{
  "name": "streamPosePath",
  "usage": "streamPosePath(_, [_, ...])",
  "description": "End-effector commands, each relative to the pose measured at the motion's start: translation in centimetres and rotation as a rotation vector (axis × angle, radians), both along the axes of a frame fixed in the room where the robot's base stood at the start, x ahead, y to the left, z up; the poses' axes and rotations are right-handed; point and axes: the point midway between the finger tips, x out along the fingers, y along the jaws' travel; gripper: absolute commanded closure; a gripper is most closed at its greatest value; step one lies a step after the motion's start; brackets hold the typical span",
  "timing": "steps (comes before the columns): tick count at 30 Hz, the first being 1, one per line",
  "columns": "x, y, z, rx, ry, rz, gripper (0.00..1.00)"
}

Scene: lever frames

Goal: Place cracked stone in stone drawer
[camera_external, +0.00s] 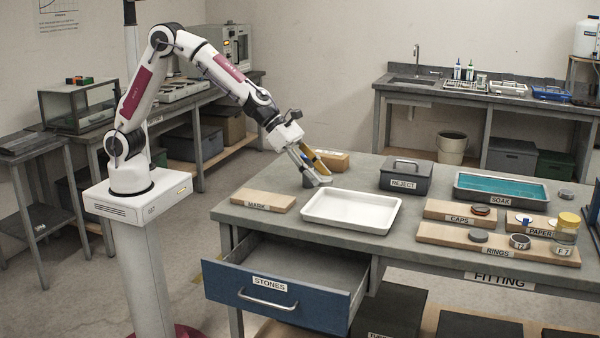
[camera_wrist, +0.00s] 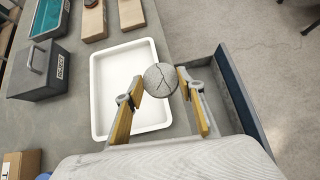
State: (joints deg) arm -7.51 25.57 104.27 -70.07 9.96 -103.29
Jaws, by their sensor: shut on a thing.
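In the wrist view, a round grey stone (camera_wrist: 160,79) with dark crack lines sits between the fingertips of my gripper (camera_wrist: 158,88), which is shut on it. In the external view, my gripper (camera_external: 319,179) is low over the bench behind the white tray; I cannot make out the stone there. The stone drawer (camera_external: 268,300), with a blue front labelled STONES, is pulled open under the bench's front left. Its visible floor looks bare. In the wrist view, the drawer (camera_wrist: 238,92) shows to the right, partly hidden by a finger.
A white tray (camera_external: 350,222) lies between my gripper and the bench's front edge. A MARK board (camera_external: 263,200) is left of it, and a grey REJECT box (camera_external: 407,174) stands behind right. A SOAK tray (camera_external: 500,188) and boards with small parts fill the right side.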

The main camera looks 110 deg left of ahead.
Motion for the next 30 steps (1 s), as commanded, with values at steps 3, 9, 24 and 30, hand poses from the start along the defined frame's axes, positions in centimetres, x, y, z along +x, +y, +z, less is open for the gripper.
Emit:
streamPosePath(3, [-1.3,-2.9,0.1,0.003,0.003,0.007,0.88])
streamPosePath(9, [-3.7,-6.6,-0.4,0.011,0.015,0.033,0.88])
streamPosePath(24, [-6.7,-12.4,-6.3,0.024,0.024,0.191,0.88])
streamPosePath(30, [-5.7,-12.4,-9.0,0.014,0.005,0.309,0.88])
